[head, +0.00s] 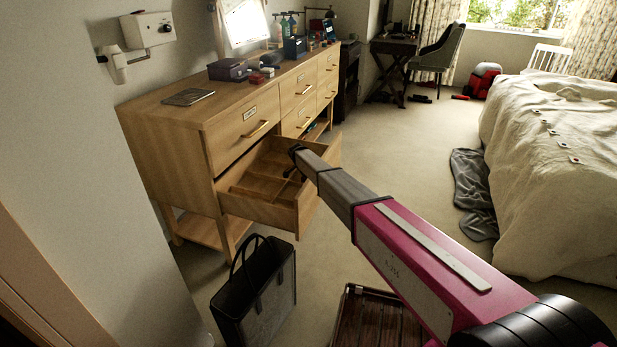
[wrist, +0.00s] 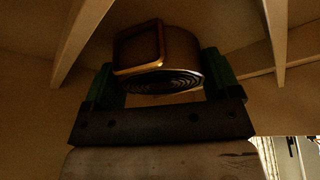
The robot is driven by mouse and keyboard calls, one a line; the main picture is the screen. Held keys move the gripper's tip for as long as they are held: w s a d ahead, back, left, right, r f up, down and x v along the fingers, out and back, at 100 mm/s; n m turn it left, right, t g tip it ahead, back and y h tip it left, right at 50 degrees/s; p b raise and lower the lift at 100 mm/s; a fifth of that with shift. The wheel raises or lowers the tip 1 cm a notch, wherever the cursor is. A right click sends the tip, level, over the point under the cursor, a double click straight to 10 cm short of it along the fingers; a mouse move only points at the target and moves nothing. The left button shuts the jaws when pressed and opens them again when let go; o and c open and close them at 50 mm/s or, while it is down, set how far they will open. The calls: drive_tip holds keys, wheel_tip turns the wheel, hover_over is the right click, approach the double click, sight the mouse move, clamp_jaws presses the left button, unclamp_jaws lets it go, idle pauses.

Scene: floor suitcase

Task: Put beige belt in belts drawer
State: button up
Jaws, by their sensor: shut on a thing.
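The beige belt (wrist: 180,55) is a rolled coil with a square gold buckle in the wrist view. My gripper (wrist: 160,85) has its green-padded fingers on either side of the coil and is shut on it. In the head view my gripper (head: 296,165) is over the open lower drawer (head: 285,215) of the wooden dresser. The drawer has thin wooden dividers and its visible compartments look empty. The belt cannot be made out in the head view. I cannot tell whether the belt touches the drawer bottom.
A closed drawer with a label (head: 245,128) is above the open one. A dark tote bag (head: 260,290) stands on the floor below the drawer, beside an open suitcase (head: 375,318). The bed (head: 560,190) is at right. Carpet between dresser and bed is mostly clear.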

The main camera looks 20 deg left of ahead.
drive_tip(key=o, duration=0.8)
drive_tip(key=v, duration=1.2)
drive_tip(key=shift+w+d+r, duration=0.1)
drive_tip(key=shift+r, duration=0.05)
